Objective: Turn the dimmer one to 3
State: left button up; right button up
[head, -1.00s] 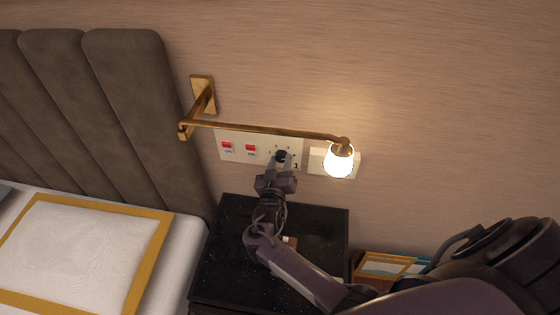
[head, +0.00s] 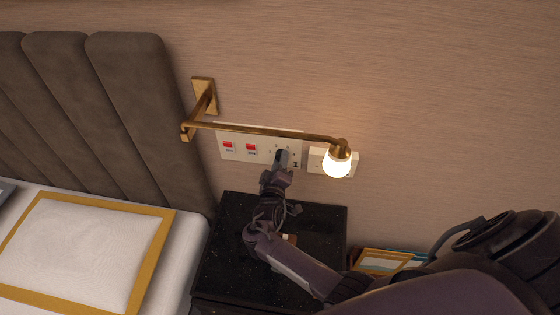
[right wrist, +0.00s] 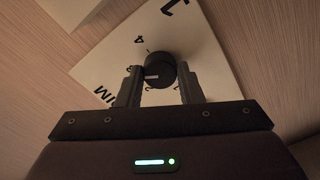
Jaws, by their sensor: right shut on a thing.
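The dimmer knob (right wrist: 159,68) is black and round, with a pale mark on its lower left side in the right wrist view. It sits on a white plate (right wrist: 200,48) printed with a large 1, a 4, a 2 and DIM. The plate also shows on the wall in the head view (head: 295,157), where the gripper mostly hides the knob. My right gripper (right wrist: 160,84) is shut on the knob, one finger at each side. It also shows at the plate in the head view (head: 281,160). My left gripper is not in view.
A brass lamp arm (head: 260,131) with a lit bulb (head: 337,163) stretches above the gripper. Red switches (head: 251,148) are left of the knob. A black nightstand (head: 325,225) stands below, with the bed (head: 85,245) and padded headboard (head: 130,95) to the left.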

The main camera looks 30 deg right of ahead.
jog(key=shift+f, duration=0.1)
dwell(0.3)
jog(key=o, duration=1)
jog(key=v, duration=0.8)
